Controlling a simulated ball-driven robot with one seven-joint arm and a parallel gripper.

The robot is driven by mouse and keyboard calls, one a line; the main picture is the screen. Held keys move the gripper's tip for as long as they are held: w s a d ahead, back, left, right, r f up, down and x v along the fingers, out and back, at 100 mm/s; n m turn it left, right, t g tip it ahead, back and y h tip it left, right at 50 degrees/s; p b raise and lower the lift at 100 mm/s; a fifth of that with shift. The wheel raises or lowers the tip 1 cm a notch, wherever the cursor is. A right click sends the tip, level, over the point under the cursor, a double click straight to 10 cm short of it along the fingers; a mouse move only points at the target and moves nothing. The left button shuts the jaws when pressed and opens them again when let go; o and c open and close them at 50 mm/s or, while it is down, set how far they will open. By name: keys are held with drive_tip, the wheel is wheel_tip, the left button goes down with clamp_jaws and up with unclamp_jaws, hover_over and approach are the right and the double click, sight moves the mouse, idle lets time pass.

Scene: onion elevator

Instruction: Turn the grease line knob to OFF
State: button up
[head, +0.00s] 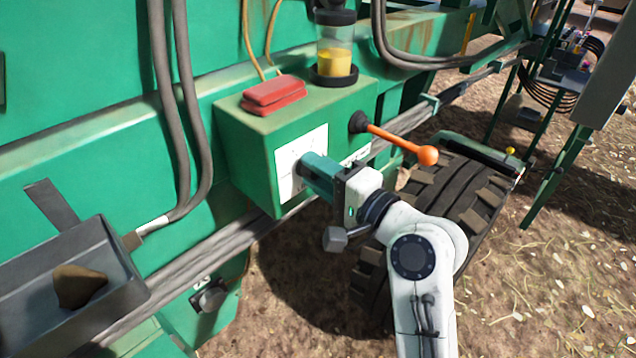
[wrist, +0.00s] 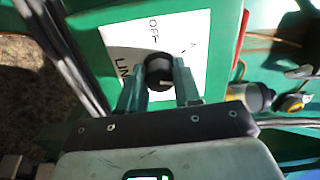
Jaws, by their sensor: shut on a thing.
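The grease line knob (wrist: 158,70) is a round black knob on a white label plate. In the head view my gripper (head: 308,170) reaches the plate (head: 288,185) on the front of a green box (head: 245,150). There the fingers hide the knob.
An orange-tipped lever (head: 400,143) sticks out just above and right of my gripper. A red block (head: 274,93) and a clear cup of yellow grease (head: 336,62) stand on the box. A wheel (head: 470,190) is behind my arm. A grey tray (head: 120,265) holds a brown lump.

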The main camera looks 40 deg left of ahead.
drive_tip(key=n+b, duration=0.5)
drive_tip(key=shift+f+n, duration=0.3)
drive_tip(key=shift+f, duration=0.1)
drive_tip(key=n+b, duration=0.9)
drive_tip(key=shift+n, duration=0.4)
drive_tip(key=n+b, duration=0.4)
drive_tip(key=shift+n, duration=0.4)
drive_tip(key=shift+r, duration=0.15)
drive_tip(key=o, duration=0.7)
drive_tip(key=shift+w, duration=0.1)
drive_tip(key=o, duration=0.4)
drive_tip(key=shift+r, duration=0.15)
drive_tip(key=shift+c, duration=0.2)
